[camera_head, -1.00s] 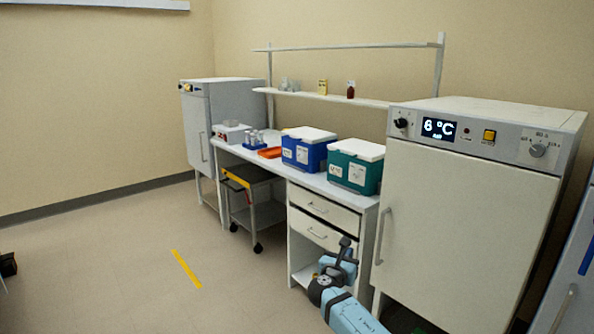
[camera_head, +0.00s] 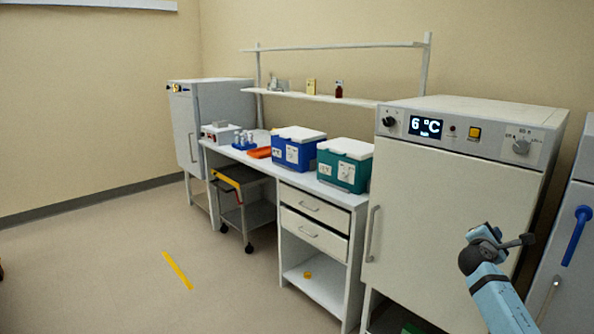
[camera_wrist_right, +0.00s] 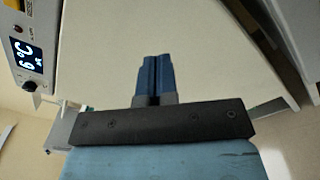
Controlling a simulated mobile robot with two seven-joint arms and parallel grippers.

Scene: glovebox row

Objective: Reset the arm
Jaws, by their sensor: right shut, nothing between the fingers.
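My right arm comes in from the lower right of the head view, in front of the white cabinet (camera_head: 455,205) with the 6 °C display. My right gripper (camera_head: 528,240) is at the arm's end, near the cabinet door's right side. In the right wrist view its two blue fingers (camera_wrist_right: 156,78) lie together, shut and empty, with the pale cabinet door (camera_wrist_right: 215,55) behind them. I cannot tell from the head view whether any part touches the door. My left gripper is in neither view.
A bench (camera_head: 262,178) with a blue box (camera_head: 297,152) and a green box (camera_head: 343,168) stands left of the cabinet. A cabinet with a blue handle (camera_head: 576,235) is at the far right. A yellow cap-like item (camera_head: 308,275) lies on the bench's lower shelf. The floor (camera_head: 100,260) at left is open.

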